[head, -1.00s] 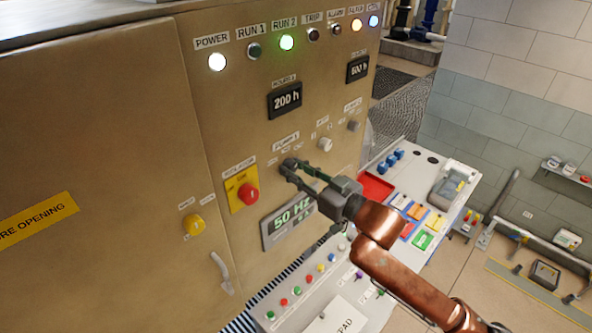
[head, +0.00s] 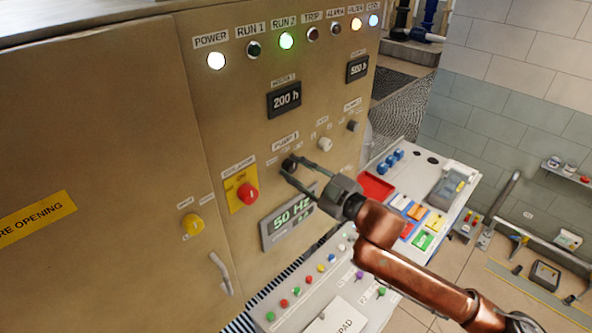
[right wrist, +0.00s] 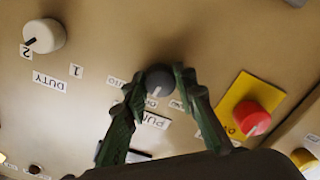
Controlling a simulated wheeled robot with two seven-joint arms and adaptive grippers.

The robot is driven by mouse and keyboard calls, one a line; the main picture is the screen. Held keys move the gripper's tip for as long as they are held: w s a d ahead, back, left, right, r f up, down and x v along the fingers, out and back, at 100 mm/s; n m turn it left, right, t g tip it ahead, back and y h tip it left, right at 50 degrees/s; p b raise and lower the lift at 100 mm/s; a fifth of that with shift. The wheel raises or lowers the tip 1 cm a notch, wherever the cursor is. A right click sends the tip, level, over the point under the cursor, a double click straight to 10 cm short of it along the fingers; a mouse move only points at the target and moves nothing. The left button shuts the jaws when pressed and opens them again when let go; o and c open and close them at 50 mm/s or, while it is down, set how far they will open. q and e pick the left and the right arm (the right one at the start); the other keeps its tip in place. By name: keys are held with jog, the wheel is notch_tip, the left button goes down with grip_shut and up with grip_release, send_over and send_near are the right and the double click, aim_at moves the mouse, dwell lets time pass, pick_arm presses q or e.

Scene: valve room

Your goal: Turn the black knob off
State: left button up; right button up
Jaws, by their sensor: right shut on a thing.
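The black knob (head: 288,164) sits on the tan cabinet panel below a label that reads like "PUMP 1". In the right wrist view the knob (right wrist: 159,80) is dark grey with a pale pointer mark, and small labels lie around it. My right gripper (head: 287,168) reaches it from the lower right. Its two green fingers (right wrist: 158,84) are shut on the knob, one on each side. The fingers hide part of the labels around the knob. My left gripper is not in view.
A red knob on a yellow plate (head: 241,190) is left of the black knob, and a yellow knob (head: 193,224) is further left. A white knob (head: 324,144) is to the right. A 50 Hz display (head: 289,217) is below. A button desk (head: 305,292) stands in front.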

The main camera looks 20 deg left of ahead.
jog(key=shift+n, duration=0.6)
jog(key=o, duration=1.2)
jog(key=shift+c, duration=0.2)
jog(key=v, duration=1.2)
